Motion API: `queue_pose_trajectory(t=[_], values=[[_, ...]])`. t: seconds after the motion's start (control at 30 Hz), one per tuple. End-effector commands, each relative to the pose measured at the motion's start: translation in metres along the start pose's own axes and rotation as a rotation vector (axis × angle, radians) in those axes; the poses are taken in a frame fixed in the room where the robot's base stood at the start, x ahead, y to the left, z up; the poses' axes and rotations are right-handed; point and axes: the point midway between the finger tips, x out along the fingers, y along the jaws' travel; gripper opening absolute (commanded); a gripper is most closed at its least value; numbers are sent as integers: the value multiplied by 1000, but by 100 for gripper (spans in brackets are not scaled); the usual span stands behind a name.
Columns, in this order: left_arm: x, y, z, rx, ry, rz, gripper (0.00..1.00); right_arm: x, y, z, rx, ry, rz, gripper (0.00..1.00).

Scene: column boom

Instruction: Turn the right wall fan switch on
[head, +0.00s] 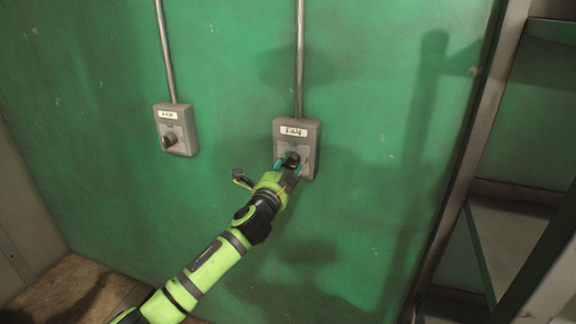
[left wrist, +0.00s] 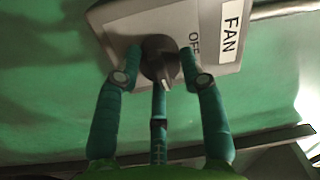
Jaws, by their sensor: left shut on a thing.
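The right wall fan switch (head: 309,133) is a grey box labelled FAN on the green wall. Its dark rotary knob (left wrist: 160,62) shows in the left wrist view, with the word OFF beside it on the plate (left wrist: 118,22). My left gripper (head: 289,162) is at the knob, and in the left wrist view its teal fingers (left wrist: 160,75) are around the knob, shut on it. The fingers partly hide the knob in the head view. My right gripper is not in view.
A second grey switch box (head: 175,129) with a dark knob is on the wall to the left. Metal conduits (head: 299,60) run up from both boxes. Metal shelves (head: 510,235) stand at the right. The wall around the switches is otherwise clear.

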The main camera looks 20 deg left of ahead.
Motion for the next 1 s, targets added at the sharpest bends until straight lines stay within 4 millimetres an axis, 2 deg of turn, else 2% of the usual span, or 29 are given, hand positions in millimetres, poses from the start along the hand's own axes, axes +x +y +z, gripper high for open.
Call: queue_pose_trajectory(t=[0.67, 0.7, 0.73, 0.77, 1.0], values=[[0, 2, 4, 64, -5, 5, 8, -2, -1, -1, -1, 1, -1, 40], [0, 2, 4, 63, -5, 5, 48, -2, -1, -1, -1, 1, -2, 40], [0, 2, 4, 63, -5, 5, 60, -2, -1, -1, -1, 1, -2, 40], [0, 2, 4, 63, -4, 4, 64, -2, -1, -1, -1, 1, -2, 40], [0, 0, 2, 62, 0, 1, 64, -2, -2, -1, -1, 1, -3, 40]])
